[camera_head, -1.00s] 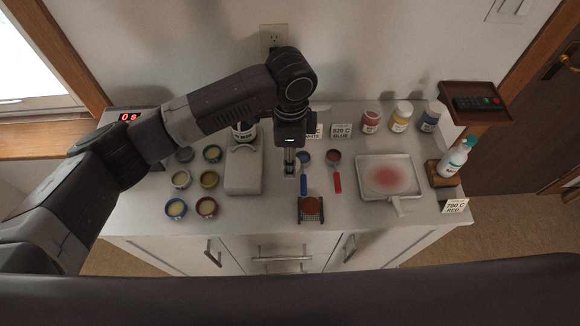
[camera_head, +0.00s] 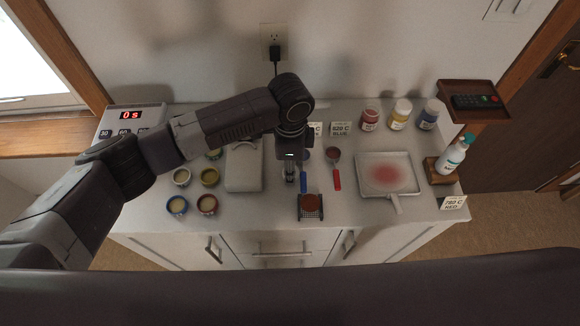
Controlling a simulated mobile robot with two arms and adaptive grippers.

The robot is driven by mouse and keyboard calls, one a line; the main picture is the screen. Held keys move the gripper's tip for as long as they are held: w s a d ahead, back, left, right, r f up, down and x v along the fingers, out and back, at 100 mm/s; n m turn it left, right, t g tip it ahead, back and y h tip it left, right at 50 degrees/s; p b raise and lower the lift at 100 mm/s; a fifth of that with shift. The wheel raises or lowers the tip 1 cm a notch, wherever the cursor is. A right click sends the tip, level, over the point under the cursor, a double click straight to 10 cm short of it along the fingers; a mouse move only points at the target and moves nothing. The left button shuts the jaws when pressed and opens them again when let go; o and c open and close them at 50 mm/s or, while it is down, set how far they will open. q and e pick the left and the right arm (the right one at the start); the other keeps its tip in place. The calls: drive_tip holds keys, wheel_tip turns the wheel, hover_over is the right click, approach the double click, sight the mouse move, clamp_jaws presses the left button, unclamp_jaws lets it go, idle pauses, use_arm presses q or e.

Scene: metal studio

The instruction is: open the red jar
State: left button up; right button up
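My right gripper is not in view.
A white tray (camera_head: 397,203) with red powder lies front right. Red-handled (camera_head: 337,180) and blue-handled (camera_head: 304,182) scoops lie near my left gripper. Small dishes (camera_head: 207,204) and a grey box (camera_head: 244,168) are left. A spray bottle (camera_head: 452,156) stands right, below a shelf with a remote (camera_head: 477,101).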

use_arm(q)
drive_tip(key=o, duration=1)
drive_tip(key=shift+s+a+f, duration=0.1)
drive_tip(key=shift+s+f, duration=0.15)
drive_tip(key=shift+f, duration=0.25)
